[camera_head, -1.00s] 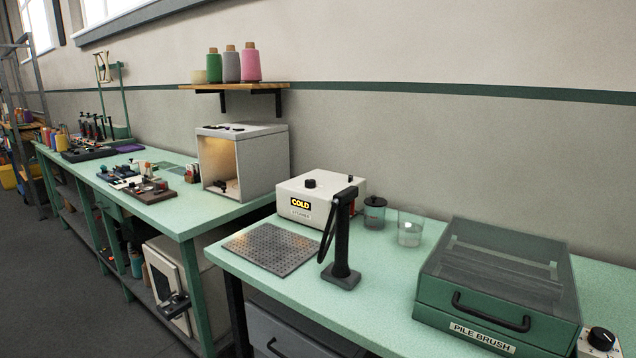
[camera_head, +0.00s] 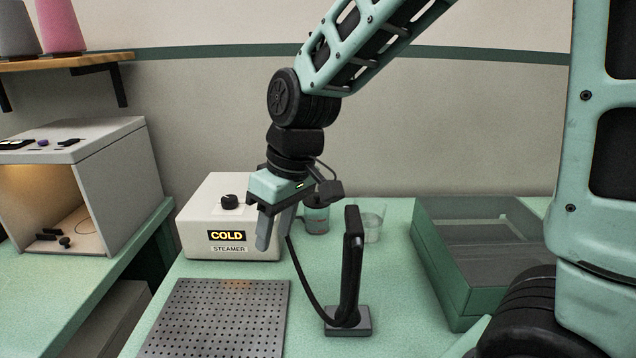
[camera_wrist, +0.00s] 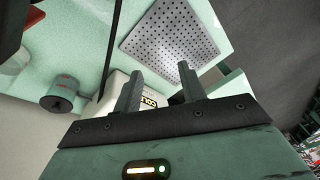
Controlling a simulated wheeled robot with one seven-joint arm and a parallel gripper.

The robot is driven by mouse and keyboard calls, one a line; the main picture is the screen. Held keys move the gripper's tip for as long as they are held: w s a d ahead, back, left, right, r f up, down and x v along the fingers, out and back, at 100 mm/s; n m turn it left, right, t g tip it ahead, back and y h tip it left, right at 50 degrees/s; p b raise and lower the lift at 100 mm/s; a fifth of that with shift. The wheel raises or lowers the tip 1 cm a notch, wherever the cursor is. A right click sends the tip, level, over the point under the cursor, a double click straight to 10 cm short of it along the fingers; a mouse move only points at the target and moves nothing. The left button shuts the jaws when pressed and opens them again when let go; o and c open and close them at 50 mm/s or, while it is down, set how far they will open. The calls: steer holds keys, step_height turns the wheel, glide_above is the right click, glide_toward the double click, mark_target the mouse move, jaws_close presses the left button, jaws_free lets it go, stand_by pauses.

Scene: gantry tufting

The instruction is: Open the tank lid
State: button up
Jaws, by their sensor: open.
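The steamer (camera_head: 193,240) is a white box with a lit COLD display, at the back of the green bench in the head view. A round black cap or knob (camera_head: 229,201) sits on its top; I cannot tell if this is the tank lid. My gripper (camera_head: 272,238) is open and empty, pointing down, just right of the steamer's front corner in the picture. In the wrist view, the two fingers (camera_wrist: 160,88) are apart with nothing between them, and partly hide the steamer (camera_wrist: 113,86). The black cap cannot be made out there.
A black upright stand (camera_head: 353,270) with a hose is right of my gripper. A dark-lidded canister (camera_head: 317,220) and a clear beaker (camera_head: 373,227) stand behind it. A perforated plate (camera_head: 215,318) lies in front.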

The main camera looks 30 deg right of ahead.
steer(key=w+d+r+m+t+p, duration=0.2)
steer(key=w+d+r, duration=0.3)
steer(key=w+d, duration=0.65)
steer(key=h, duration=0.2)
glide_toward(317, 197)
steer(key=shift+m+t, duration=0.3)
steer(key=shift+t, duration=0.2)
steer(key=x, duration=0.2)
steer(key=p+x, duration=0.1)
steer(key=x, duration=0.2)
steer(key=p+x, duration=0.1)
steer(key=x, duration=0.2)
steer(key=shift+s+d, duration=0.1)
steer(key=shift+d, duration=0.25)
steer(key=shift+c, duration=0.3)
steer(key=shift+y, duration=0.3)
jaws_close()
